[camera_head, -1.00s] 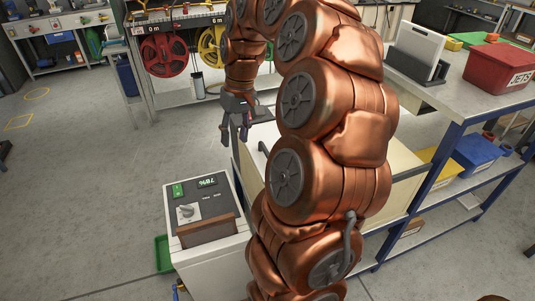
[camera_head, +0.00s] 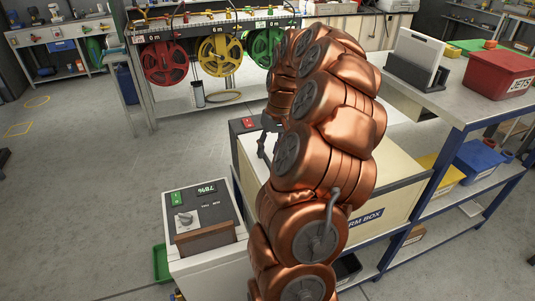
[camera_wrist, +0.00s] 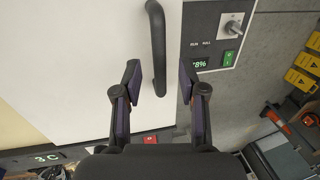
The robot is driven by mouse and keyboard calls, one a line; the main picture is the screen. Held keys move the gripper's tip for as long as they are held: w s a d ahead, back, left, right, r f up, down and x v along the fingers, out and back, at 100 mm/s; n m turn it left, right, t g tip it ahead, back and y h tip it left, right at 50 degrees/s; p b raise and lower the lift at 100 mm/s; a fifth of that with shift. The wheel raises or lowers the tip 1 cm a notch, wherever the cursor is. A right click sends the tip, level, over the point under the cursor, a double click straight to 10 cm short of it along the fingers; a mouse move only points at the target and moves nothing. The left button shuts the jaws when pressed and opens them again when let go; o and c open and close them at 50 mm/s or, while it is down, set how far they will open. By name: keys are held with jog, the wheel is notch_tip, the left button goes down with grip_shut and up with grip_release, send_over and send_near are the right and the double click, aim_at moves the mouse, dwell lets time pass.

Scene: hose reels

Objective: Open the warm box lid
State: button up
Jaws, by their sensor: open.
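The warm box (camera_head: 366,216) is a cream box with a dark blue label, partly hidden behind my arm in the head view. Its white lid (camera_wrist: 80,60) lies flat and shut in the wrist view. A black bar handle (camera_wrist: 157,42) runs along the lid near its right edge. My gripper (camera_wrist: 162,88) is open. The near end of the handle lies between its fingers in the picture, and I cannot tell if they touch it. In the head view my gripper (camera_head: 263,145) shows only partly, over the left part of the box.
A white cabinet (camera_head: 205,272) with a knob panel reading 78% stands left of the box. Its panel (camera_wrist: 215,38) shows beside the lid. A blue-framed bench (camera_head: 450,150) with a red bin (camera_head: 497,70) is on the right. Hose reels (camera_head: 220,57) hang behind. Floor on the left is clear.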

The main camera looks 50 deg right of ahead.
jog(key=shift+w+a+f, duration=0.1)
jog(key=shift+a+f, duration=0.05)
jog(key=shift+f, duration=0.85)
grip_shut()
jog(key=shift+a, duration=0.15)
